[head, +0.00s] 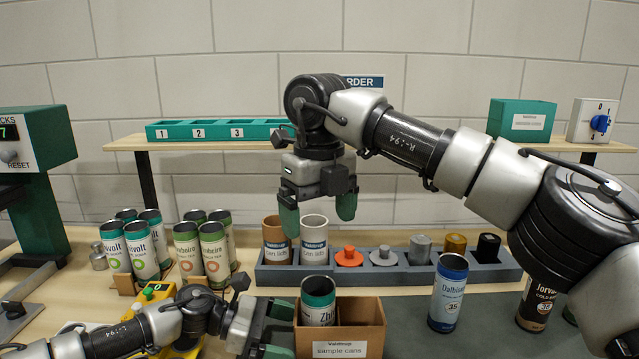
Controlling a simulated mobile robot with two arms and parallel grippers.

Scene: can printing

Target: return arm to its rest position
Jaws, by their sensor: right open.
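My right arm reaches in from the right. Its gripper (318,213) points down with its two green fingers apart and nothing between them. In the picture it hangs just above the white can (314,247) in the blue-grey rack (450,274). A can with a teal top band (318,302) stands in the sample cans box (352,334), below the right gripper in the picture. My left gripper (280,331) is at the bottom, left of that box, its green fingertips apart and empty.
Groups of teal-banded cans (142,249) and green-banded cans (214,252) stand at left. A blue Dalbin can (448,292) and a dark brown can (538,300) stand at right on the mat (405,312). A shelf (400,140) runs behind my right arm.

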